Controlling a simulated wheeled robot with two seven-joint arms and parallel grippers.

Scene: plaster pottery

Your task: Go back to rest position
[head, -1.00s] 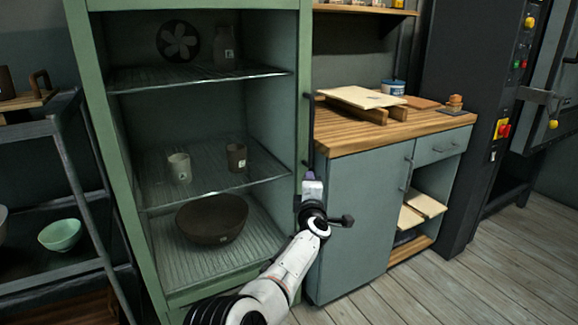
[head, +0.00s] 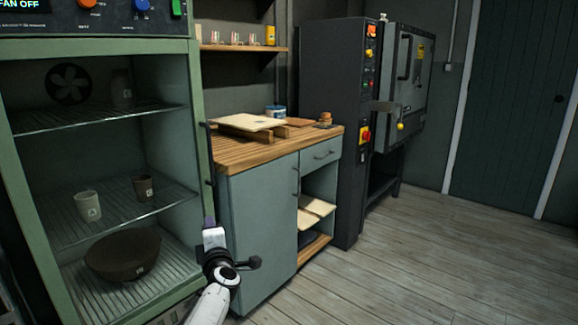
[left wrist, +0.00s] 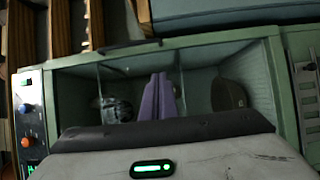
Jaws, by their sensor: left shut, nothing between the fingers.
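My left gripper (head: 209,222) is in front of the drying cabinet's right edge and the grey-green workbench cupboard. Its purple fingers (left wrist: 158,97) are together and empty in the left wrist view, pointing toward the open cabinet. The green cabinet (head: 198,110) has wire shelves. A pale cup (head: 88,206) and a dark brown cup (head: 143,188) stand on its middle shelf. A wide dark bowl (head: 122,255) sits below them; a dark rounded shape (left wrist: 228,93), apparently that bowl, shows in the left wrist view. My right gripper is not in view.
The wooden workbench top (head: 235,152) holds a pale board (head: 248,122) and a blue-and-white tub (head: 275,111). A dark control column (head: 338,190) and a grey kiln (head: 403,80) stand beyond. The plank floor (head: 430,260) at right is clear.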

